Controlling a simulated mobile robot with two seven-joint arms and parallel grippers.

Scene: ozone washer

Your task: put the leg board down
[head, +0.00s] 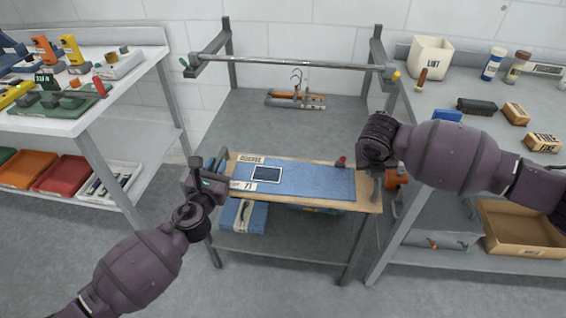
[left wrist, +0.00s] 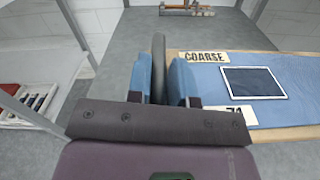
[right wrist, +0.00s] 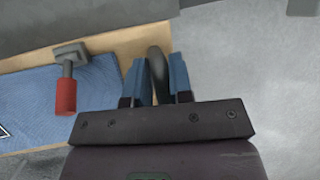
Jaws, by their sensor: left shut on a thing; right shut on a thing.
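The leg board (head: 368,203) is a flat wooden board with blue denim over it, a COARSE label, a tag reading 71 and a dark tablet-like panel. It lies level across the front of the grey bench (head: 255,118); I cannot tell whether it touches the top. My left gripper (head: 214,165) is shut on the grey handle at its left end, shown between blue finger pads in the left wrist view (left wrist: 160,75). My right gripper (head: 375,172) is shut on the handle at its right end, also in the right wrist view (right wrist: 155,75).
A red-handled clamp (right wrist: 67,85) sits by the board's right end. Hangers (head: 297,98) lie at the bench's back, under a raised rail (head: 290,63). Folded denim (head: 245,215) is on the shelf below. Loaded tables stand left (head: 110,118) and right (head: 445,128).

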